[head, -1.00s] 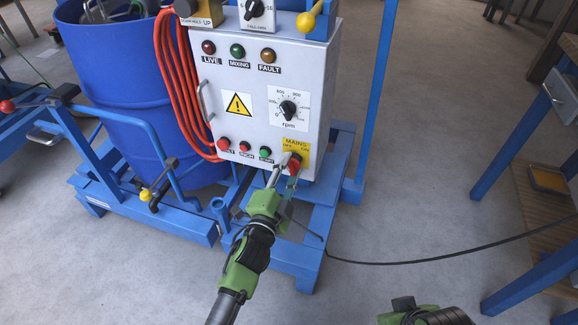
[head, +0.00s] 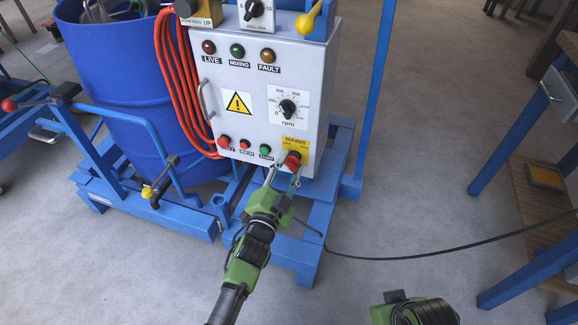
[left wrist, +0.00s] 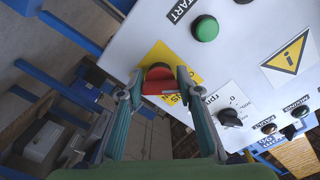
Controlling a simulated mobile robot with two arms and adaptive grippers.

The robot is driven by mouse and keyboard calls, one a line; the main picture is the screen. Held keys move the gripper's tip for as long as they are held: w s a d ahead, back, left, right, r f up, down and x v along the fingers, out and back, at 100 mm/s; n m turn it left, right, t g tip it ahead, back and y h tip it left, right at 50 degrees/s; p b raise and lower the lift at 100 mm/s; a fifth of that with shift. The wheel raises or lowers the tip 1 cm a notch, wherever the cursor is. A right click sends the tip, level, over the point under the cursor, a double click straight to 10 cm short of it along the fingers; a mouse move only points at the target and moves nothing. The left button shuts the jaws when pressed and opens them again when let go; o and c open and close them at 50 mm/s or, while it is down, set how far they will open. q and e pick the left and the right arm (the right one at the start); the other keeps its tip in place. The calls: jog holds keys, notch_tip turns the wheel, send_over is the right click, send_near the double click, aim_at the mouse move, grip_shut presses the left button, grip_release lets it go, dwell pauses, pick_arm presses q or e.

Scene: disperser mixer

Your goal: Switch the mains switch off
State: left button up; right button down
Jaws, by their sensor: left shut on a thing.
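The mains switch (head: 292,161) is a red rotary knob on a yellow MAINS plate (head: 296,143), at the lower right of the grey control panel. It also shows in the left wrist view (left wrist: 158,80), its red handle lying across between the fingertips. My left gripper (head: 284,174) reaches up to it from below, one finger on either side, and is shut on the knob. Its fingertips also show in the left wrist view (left wrist: 158,88). The OFF and ON marks are too small to read. A green part of my right gripper (head: 414,311) shows at the bottom edge; its fingers cannot be made out.
Red and green push buttons (head: 264,150) sit just left of the switch. An rpm dial (head: 288,107) is above it. A black cable (head: 420,257) runs across the floor to the right. Blue frame beams (head: 300,255) lie below the panel.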

pick_arm(q)
jog(key=o, duration=1.1)
jog(key=v, duration=1.2)
